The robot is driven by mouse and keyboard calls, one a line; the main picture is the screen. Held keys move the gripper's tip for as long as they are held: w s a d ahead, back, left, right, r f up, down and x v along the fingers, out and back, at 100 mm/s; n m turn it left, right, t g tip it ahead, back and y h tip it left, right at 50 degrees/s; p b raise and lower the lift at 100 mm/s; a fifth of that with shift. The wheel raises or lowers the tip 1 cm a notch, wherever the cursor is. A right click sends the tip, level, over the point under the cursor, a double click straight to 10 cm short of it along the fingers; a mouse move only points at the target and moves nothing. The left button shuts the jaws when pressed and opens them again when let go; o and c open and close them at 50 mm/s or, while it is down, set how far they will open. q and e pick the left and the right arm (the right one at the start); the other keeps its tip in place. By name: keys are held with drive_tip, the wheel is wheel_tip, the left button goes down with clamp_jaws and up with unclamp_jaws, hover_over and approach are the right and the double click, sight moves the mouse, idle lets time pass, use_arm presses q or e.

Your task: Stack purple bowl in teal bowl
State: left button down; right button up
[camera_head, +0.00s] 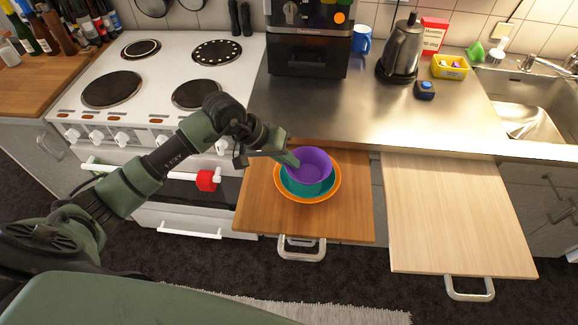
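The purple bowl (311,164) is over the teal bowl (308,188), covering most of it. It looks upright, set a little toward the far side of the teal bowl. Whether the two bowls touch is hard to tell. The teal bowl sits within a wider orange dish (307,199) on the left wooden pull-out board. My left gripper (291,159) comes in from the left and is shut on the left rim of the purple bowl. The finger inside or behind the rim is partly hidden. My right gripper is out of view.
The left board (258,208) has free room around the orange dish. A paler, empty pull-out board (452,215) is to the right. The white cooker (158,90) lies under my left arm. A kettle (401,50) and yellow bin (450,70) stand farther back.

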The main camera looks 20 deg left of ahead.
sight(288, 176)
use_arm(q)
wheel_tip(288, 176, down, 3)
drive_tip(key=shift+f+p, duration=0.2)
drive_tip(key=shift+p, duration=0.15)
drive_tip(key=shift+s+f, duration=0.1)
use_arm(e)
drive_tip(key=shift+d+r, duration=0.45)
use_arm(q)
drive_tip(key=c, duration=1.9)
unclamp_jaws()
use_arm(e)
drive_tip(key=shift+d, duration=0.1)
